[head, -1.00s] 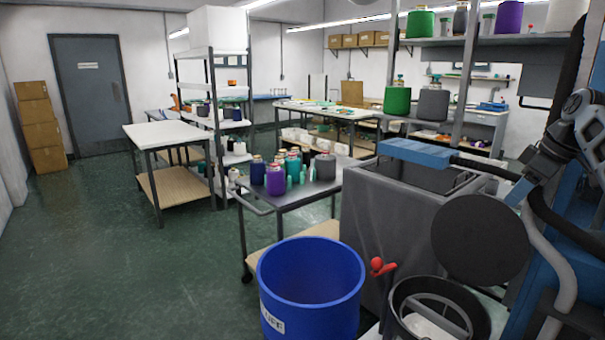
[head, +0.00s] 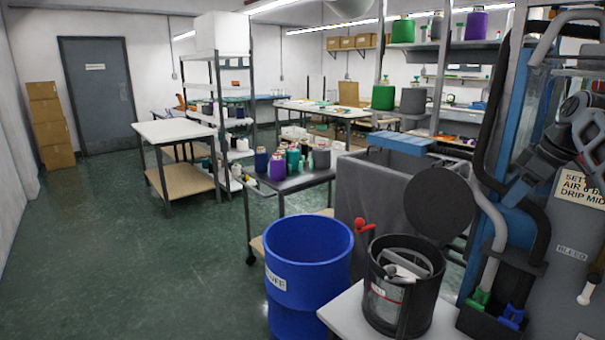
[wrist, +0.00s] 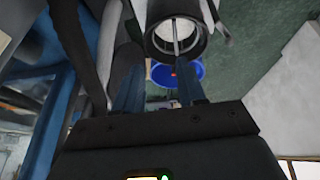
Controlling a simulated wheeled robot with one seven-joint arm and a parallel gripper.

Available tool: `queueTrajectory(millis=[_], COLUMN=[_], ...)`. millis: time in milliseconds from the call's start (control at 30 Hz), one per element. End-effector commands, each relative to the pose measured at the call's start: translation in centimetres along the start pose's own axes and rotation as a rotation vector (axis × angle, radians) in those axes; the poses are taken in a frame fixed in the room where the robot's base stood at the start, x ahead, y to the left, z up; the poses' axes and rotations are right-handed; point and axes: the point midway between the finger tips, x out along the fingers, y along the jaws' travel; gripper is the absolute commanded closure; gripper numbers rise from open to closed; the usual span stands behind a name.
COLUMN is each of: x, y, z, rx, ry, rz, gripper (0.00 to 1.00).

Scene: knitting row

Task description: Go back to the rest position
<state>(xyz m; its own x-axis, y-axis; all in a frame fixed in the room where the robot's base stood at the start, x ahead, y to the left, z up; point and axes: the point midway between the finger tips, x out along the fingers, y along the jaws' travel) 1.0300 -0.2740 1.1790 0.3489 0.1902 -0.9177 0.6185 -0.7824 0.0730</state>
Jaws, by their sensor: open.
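My gripper (wrist: 158,72) shows in the wrist view as two blue-grey fingers standing apart in front of a dark palm. It is open, and I see nothing held between the fingers. Beyond the fingers, the wrist view shows the black round canister (wrist: 176,40) and the blue bin (wrist: 183,73). In the head view, a grey jointed arm part, seemingly mine, is at the right edge. I cannot make out the fingers there.
In the head view a blue bin (head: 306,270) stands at front centre. Beside it a black canister (head: 400,290) with a raised round lid (head: 440,206) sits on a pale surface. A cart (head: 285,183) holds several cones and bottles. Blue machinery crowds the right. Green floor (head: 130,260) is clear at left.

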Motion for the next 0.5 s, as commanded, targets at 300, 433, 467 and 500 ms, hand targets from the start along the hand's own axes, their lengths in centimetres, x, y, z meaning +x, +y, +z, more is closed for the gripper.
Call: queueTrajectory(millis=[300,433,467,500], x=[4.2,6.8,7.5,8.4], y=[-1.3,-2.3,-2.6,-2.9], z=[0.5,0.9,1.1,1.2], rx=[0.024,0.041,0.046,0.051], ry=[0.018,0.03,0.032,0.037], rz=[0.021,0.035,0.038,0.045], gripper=[0.6,0.6,0.6,0.6])
